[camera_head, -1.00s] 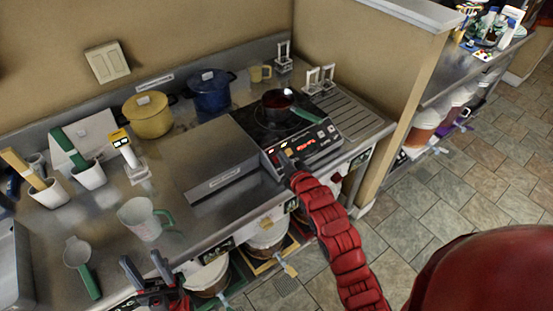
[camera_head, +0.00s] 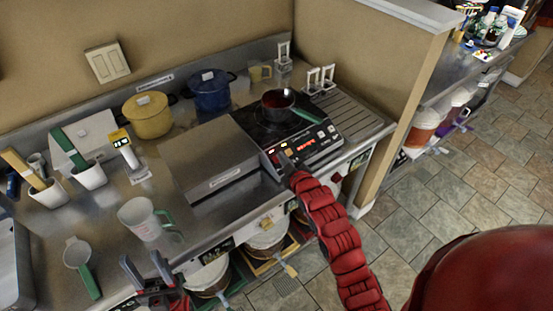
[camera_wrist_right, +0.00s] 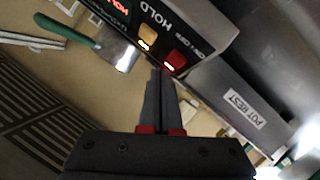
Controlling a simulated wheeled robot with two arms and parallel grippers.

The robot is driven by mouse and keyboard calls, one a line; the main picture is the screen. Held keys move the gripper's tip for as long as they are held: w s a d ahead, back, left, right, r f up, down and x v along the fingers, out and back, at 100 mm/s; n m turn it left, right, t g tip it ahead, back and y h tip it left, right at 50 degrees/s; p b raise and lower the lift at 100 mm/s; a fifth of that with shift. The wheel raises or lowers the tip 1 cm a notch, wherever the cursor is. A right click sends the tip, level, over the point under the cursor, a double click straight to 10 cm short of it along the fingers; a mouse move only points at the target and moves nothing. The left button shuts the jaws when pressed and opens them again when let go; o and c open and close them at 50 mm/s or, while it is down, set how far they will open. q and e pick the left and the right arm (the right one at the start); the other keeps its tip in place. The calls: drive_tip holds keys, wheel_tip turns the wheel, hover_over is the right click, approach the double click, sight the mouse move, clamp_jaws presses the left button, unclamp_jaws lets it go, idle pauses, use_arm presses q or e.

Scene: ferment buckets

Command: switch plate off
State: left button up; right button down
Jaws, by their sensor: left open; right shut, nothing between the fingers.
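The hot plate (camera_head: 318,146) stands on the steel counter, with a lit red display (camera_head: 302,145) on its sloped front panel. A small dark red pot (camera_head: 278,99) with a green handle sits on it. In the right wrist view, the panel (camera_wrist_right: 210,22) shows a red button (camera_wrist_right: 173,59) beside ON/OFF lettering and a yellow button (camera_wrist_right: 145,44) by HOLD; both have lit marks. My right gripper (camera_wrist_right: 158,72) is shut and empty, its tips just beside the red button; I cannot tell whether they touch. My left gripper (camera_head: 147,268) is open at the counter's front edge.
A grey pot rest (camera_head: 208,155) adjoins the plate on the left. A yellow pot (camera_head: 148,115) and a blue pot (camera_head: 210,90) stand behind. A clear jug (camera_head: 141,218) and a green-handled scoop (camera_head: 79,256) are on the front left counter. Buckets stand below.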

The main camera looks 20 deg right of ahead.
drive_tip(key=shift+f, duration=0.1)
idle(0.4)
drive_tip(key=shift+w+a+f+b, duration=0.1)
drive_tip(key=shift+w+f+b, duration=0.2)
drive_tip(key=shift+b, duration=0.3)
drive_tip(key=shift+w+f+b, duration=0.1)
drive_tip(key=shift+f+b, duration=0.3)
drive_tip(key=shift+b, duration=0.2)
idle(0.4)
drive_tip(key=shift+s+r+p, duration=0.35)
drive_tip(key=shift+s+r, duration=0.1)
drive_tip(key=shift+r, duration=0.35)
wheel_tip(320, 180, up, 5)
drive_tip(key=s+d+p, duration=0.1)
drive_tip(key=s+p, duration=0.1)
drive_tip(key=p, duration=0.1)
drive_tip(key=shift+s+r, duration=0.15)
drive_tip(key=shift+s, duration=0.2)
drive_tip(key=shift+d, duration=0.1)
